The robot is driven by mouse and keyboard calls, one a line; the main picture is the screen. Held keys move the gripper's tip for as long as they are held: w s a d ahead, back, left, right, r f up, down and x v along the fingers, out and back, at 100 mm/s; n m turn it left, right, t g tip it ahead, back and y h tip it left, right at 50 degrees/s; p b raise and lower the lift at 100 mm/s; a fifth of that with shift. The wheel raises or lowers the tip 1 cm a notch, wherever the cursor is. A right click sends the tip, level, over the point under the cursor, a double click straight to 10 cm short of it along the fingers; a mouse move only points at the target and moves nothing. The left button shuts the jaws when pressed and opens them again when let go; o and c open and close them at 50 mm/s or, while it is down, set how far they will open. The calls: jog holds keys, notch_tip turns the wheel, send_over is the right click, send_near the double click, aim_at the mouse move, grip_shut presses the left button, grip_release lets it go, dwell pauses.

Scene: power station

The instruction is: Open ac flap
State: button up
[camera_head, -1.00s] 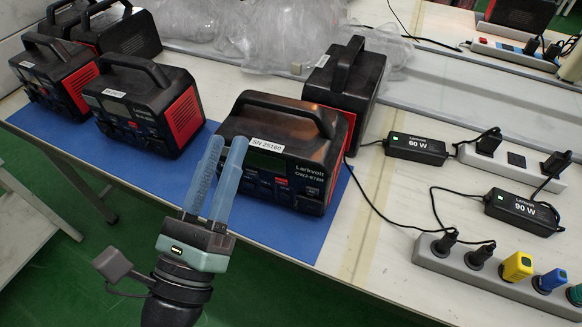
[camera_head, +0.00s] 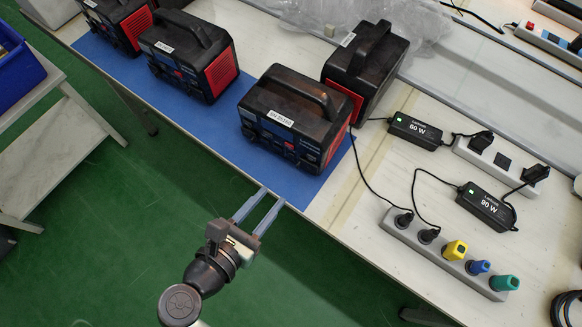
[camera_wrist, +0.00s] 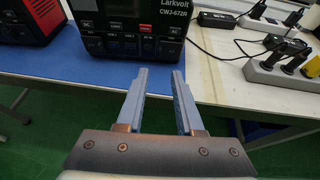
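A black power station (camera_head: 290,118) with a carry handle and a red side panel stands on the blue mat near its right end. The wrist view shows the front of this power station (camera_wrist: 134,27), labelled Larkvolt CWJ-672R, with AC and DC markings and a row of dark flaps (camera_wrist: 130,46) along the bottom. They look closed, though they are small. My gripper (camera_head: 269,202) is in front of the table edge, apart from the power station. Its two blue-grey fingers are apart and empty, and they also show in the wrist view (camera_wrist: 161,80).
Several more power stations stand on the blue mat (camera_head: 215,112) and beside it, one close behind (camera_head: 365,65). Adapters (camera_head: 415,132), cables and a power strip (camera_head: 440,250) lie to the right. A blue bin (camera_head: 18,70) is at upper left. The green floor before the table is clear.

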aim_at(307, 169)
jog(key=x, duration=0.9)
jog(key=shift+w+d, duration=0.1)
jog(key=shift+w, duration=0.15)
grip_shut()
dwell(1.0)
